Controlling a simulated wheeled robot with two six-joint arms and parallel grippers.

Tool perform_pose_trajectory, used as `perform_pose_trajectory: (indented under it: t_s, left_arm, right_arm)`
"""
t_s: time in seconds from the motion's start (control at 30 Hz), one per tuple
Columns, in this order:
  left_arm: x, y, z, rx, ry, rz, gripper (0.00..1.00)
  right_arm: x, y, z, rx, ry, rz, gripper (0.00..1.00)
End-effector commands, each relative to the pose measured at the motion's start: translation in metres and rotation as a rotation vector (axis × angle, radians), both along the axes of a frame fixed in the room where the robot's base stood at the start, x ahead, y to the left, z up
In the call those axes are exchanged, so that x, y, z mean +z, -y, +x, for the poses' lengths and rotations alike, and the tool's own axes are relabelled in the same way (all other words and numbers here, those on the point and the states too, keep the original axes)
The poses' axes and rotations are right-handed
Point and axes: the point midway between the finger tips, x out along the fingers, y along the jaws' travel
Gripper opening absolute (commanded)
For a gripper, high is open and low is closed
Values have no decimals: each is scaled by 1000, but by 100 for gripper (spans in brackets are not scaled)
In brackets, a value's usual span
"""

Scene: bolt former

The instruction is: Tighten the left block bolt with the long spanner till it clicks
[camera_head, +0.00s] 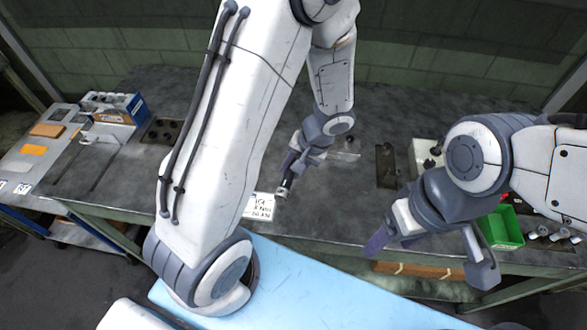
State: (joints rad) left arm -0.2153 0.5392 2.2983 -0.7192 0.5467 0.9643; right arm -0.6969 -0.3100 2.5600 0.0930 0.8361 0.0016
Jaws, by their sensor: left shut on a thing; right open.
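My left gripper (284,187) is over the middle of the bench, pointing down and left near a white label card. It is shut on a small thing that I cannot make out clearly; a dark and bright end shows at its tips. I cannot tell whether this is the long spanner. My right gripper (430,252) is open and empty at the bench's front edge, its two fingers wide apart. A dark block (162,131) with round features lies on the bench at left. Another dark block (387,166) lies right of centre. No bolt can be made out clearly.
The white label card (259,206) lies near the bench's front edge. A blue and white box (115,108) stands at far left. A green bin (501,228) sits at right near several metal cylinders. My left arm hides much of the bench's left middle.

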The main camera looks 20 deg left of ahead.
Motion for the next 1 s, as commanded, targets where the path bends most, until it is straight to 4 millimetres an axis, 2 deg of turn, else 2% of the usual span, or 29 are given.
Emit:
perform_pose_trajectory:
  t_s: [0.6, 1.0]
  left_arm:
    - [-1, -13, -2, -71, -7, 8, 0]
    - [0, -13, -1, -94, -4, 4, 0]
  right_arm:
    - [-10, 0, 0, 0, 0, 0, 68]
    - [-10, 0, 0, 0, 0, 0, 68]
